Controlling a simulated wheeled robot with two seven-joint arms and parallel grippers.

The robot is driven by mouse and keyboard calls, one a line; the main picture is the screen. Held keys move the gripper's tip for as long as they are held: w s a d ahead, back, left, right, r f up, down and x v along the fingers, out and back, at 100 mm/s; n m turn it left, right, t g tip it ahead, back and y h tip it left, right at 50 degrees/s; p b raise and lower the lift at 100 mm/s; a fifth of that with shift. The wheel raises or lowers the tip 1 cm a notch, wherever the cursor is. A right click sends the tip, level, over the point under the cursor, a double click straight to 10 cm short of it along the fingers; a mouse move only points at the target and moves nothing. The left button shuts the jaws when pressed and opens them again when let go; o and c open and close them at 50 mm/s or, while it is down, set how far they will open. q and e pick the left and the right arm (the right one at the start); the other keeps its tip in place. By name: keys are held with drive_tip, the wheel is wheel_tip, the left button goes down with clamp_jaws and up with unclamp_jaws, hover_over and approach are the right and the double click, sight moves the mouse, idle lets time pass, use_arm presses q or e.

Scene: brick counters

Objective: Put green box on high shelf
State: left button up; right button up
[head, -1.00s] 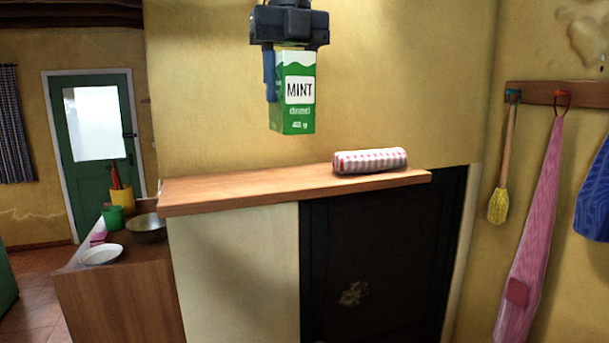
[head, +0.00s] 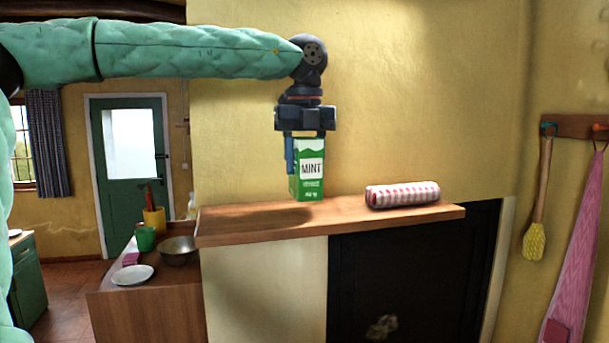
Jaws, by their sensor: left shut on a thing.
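The green box (head: 308,185), a carton with a white MINT label, is upright at the wooden high shelf (head: 240,225). Its base shows against the shelf top; I cannot tell whether it touches or hangs just above. My left gripper (head: 305,145) points down and is shut on the box's upper part. One blue finger shows along the box's left side; the other finger is hidden. My right gripper is not in view.
A red-and-white checked roll (head: 402,195) lies on the shelf to the right of the box. The shelf's left part is bare. Below left, a counter holds a metal bowl (head: 178,251), a white plate (head: 132,275) and a green cup (head: 146,239).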

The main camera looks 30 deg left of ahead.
sight(305, 177)
use_arm(q)
wheel_tip(305, 177, down, 3)
drive_tip(key=shift+w+d+f, duration=0.1)
drive_tip(key=shift+f, duration=0.2)
drive_tip(key=o, duration=1)
